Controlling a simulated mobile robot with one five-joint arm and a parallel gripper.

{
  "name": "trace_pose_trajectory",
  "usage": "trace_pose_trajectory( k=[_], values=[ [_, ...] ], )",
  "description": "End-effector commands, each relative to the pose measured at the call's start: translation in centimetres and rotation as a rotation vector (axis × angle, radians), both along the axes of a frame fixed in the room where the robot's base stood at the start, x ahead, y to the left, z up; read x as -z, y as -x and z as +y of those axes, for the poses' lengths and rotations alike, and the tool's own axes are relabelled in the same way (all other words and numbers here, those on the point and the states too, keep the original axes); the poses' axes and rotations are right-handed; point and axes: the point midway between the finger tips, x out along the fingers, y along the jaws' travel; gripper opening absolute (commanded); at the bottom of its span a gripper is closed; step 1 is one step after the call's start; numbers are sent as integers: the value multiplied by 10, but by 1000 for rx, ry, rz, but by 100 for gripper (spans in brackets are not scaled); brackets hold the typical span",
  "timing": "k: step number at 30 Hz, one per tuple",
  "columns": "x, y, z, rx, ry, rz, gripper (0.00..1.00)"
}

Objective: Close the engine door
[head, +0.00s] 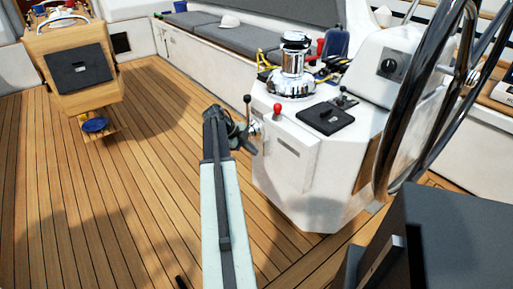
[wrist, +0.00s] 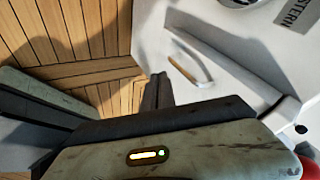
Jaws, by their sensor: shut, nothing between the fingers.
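A white panel with an outlined edge (head: 290,157), which looks like the engine door, is on the front of the white console below the levers. In the wrist view a white surface with a pale bar handle (wrist: 192,66) shows just beyond my fingers. I cannot tell how far the door stands open. My gripper (head: 249,140) is at the console's left side, beside the door and below the black-knobbed lever. In the wrist view its dark fingers (wrist: 160,90) are shut and empty, left of the handle and apart from it in the picture. The gripper body hides the lower part of that view.
A black-knobbed lever (head: 247,99) and a red-knobbed lever (head: 277,110) stand close to my gripper. A chrome winch (head: 293,58) is on the console, with a large steering wheel (head: 405,110) at its right. The wooden deck (head: 100,190) at left is mostly clear.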

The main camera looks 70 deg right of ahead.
Motion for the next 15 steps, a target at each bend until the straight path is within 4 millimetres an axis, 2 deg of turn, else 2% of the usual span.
trace_pose_trajectory(
  k=[1, 3, 6, 10, 15],
  values=[
    [-8, -3, 14, -1, -1, -1, 0],
    [-33, -15, 15, 0, -2, -1, 0],
    [-53, -28, 23, 2, -3, -1, 0],
    [-72, -42, 31, 2, -3, -1, 0],
    [-81, -52, 37, 3, -4, -2, 0]
  ],
)
